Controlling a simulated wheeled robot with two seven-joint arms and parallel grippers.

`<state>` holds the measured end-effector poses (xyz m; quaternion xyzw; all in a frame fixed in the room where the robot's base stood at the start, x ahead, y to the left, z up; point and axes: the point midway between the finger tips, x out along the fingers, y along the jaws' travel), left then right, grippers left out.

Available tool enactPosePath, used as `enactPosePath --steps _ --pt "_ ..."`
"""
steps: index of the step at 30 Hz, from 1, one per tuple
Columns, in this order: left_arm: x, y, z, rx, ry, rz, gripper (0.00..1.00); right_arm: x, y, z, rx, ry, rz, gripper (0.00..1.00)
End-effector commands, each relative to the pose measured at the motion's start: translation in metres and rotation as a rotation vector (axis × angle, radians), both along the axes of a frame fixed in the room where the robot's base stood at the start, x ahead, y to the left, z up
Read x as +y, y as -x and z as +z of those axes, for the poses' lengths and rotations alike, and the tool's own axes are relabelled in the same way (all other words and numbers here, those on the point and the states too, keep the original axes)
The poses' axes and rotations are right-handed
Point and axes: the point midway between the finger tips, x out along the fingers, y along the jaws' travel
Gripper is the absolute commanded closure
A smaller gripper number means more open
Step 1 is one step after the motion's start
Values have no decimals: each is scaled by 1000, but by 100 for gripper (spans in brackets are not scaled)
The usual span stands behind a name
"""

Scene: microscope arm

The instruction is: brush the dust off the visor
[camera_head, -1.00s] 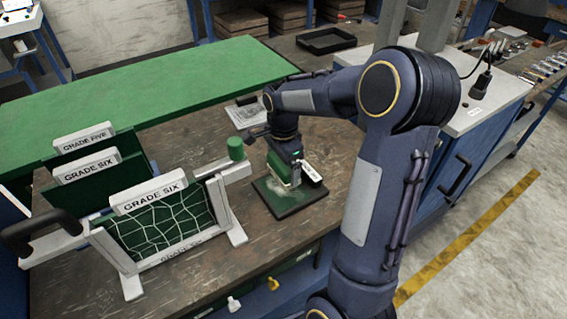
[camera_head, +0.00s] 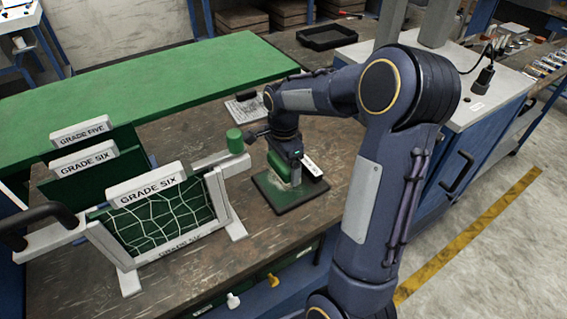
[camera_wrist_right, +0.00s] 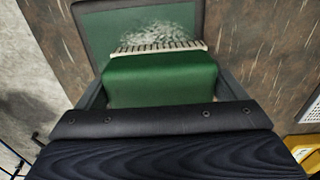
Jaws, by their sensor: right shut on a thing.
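The visor (camera_head: 293,202) is a flat green panel with a dark rim, lying on the brown bench. It also shows in the wrist view (camera_wrist_right: 106,28), with a patch of whitish dust (camera_wrist_right: 160,34) on its surface. My right gripper (camera_head: 286,172) is over the visor and shut on a green brush (camera_wrist_right: 160,80) with a row of pale bristles. The bristles are at the near edge of the dust patch; whether they touch the visor I cannot tell. The arm and gripper hide part of the visor in the head view.
A white rack (camera_head: 235,222) with a netted green panel labelled GRADE SIX stands left of the visor. A green knob (camera_head: 235,141) rises near it. More labelled plates (camera_head: 83,160) stand behind. A green mat (camera_head: 150,90) covers the back of the bench. Bare bench lies in front.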

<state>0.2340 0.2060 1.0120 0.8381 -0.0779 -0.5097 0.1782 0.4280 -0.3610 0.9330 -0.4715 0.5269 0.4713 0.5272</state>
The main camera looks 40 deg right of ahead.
Motion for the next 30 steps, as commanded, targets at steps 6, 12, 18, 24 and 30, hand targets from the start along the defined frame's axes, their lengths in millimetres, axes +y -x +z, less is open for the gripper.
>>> enactPosePath --steps 6,12,18,24,30 --pt "0 0 -2 0 0 0 64 0 0 -3 0 0 0 28" --pt "0 0 -4 0 0 0 64 0 0 -6 0 0 1 28" --pt "0 0 -6 0 0 0 64 0 0 -8 0 0 1 28" --pt "0 0 -6 0 0 0 64 0 3 -7 0 0 0 28" --pt "0 0 -8 0 0 0 64 2 15 -6 0 0 1 28"
